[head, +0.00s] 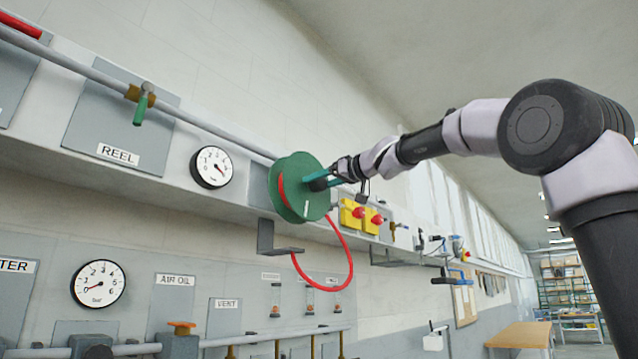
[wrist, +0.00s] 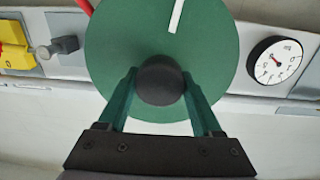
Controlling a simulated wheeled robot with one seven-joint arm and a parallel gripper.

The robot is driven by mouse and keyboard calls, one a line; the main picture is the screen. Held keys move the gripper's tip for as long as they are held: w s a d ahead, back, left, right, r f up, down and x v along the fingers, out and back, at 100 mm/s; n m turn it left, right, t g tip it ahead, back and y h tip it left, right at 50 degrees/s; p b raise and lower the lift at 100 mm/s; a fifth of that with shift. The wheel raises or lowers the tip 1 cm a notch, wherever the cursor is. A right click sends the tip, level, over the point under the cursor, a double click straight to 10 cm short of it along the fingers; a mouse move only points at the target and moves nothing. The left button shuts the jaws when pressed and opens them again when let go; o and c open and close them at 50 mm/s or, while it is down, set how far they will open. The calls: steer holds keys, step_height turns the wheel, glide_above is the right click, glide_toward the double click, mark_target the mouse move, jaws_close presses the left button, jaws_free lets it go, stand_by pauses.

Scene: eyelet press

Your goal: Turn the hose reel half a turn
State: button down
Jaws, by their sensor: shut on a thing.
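The green hose reel (head: 297,204) is mounted on the wall panel, with a red hose (head: 349,268) wound on it and hanging in a loop below. In the wrist view the reel's green face (wrist: 215,55) fills the middle, with a white mark (wrist: 176,16) near its top, slightly right of centre. My gripper (head: 318,180) reaches the reel from the right. Its two teal fingers are shut on the reel's black knob (wrist: 160,80), one on each side. In the head view the fingers partly cover the knob.
A "REEL" plate with a green-handled valve (head: 141,105) is left of the reel, and a gauge (head: 211,167) lies between. Yellow boxes with red buttons (head: 361,215) sit close right. A grey bracket (head: 273,240) juts out below. Pipes run along the wall.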

steer(key=shift+c, duration=0.3)
jaws_free()
steer(key=shift+w+f, duration=0.1)
steer(key=shift+f, duration=0.1)
steer(key=shift+d+r, duration=0.1)
steer(key=shift+s+d, duration=0.25)
steer(key=v, duration=1)
